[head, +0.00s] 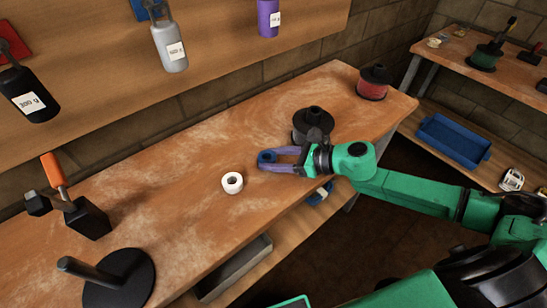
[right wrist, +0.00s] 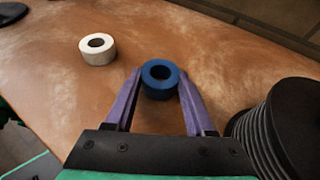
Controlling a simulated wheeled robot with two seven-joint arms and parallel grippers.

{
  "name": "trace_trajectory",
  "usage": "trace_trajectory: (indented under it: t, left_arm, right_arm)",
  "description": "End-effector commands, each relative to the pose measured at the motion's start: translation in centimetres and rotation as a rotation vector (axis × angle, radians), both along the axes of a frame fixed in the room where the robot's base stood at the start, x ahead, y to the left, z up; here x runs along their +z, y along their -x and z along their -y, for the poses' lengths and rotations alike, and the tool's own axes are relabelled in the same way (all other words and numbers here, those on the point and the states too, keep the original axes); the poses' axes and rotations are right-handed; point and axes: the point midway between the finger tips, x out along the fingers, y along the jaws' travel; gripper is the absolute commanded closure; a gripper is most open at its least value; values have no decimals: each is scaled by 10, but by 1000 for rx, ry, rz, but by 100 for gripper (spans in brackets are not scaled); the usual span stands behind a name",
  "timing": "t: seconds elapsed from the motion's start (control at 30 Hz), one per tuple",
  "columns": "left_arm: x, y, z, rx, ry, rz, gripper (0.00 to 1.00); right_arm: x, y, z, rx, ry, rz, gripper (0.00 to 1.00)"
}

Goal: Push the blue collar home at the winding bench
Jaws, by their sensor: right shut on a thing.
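The blue collar (head: 267,157) is a short ring with a round hole, over the wooden bench (head: 190,150). In the right wrist view the collar (right wrist: 160,78) sits between the purple fingertips, hole facing up. My right gripper (head: 270,159) is shut on it, low over the bench; I cannot tell whether the collar touches the wood. A black disc with a slanting black rod (head: 122,278) lies at the near left of the bench. My left gripper is not in view.
A white ring (head: 232,183) lies left of my right gripper. A dark ribbed spool (right wrist: 285,120) stands close beside the gripper. A red spool (head: 373,83) is at the far end. A black block (head: 87,217) with an orange-handled tool (head: 53,170) stands at left. Bare wood lies between.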

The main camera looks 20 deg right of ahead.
Motion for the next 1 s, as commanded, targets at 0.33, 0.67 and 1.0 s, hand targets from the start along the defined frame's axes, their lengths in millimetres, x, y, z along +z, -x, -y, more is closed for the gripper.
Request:
trace_trajectory:
  t: [0.33, 0.67, 1.0]
  left_arm:
    - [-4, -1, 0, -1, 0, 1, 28]
    - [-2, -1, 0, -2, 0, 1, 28]
    - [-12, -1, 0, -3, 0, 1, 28]
  right_arm:
    - [-3, 0, 0, 0, 0, 0, 15]
    - [-2, 0, 0, 0, 0, 0, 15]
    - [1, 14, 16, 1, 2, -4, 15]
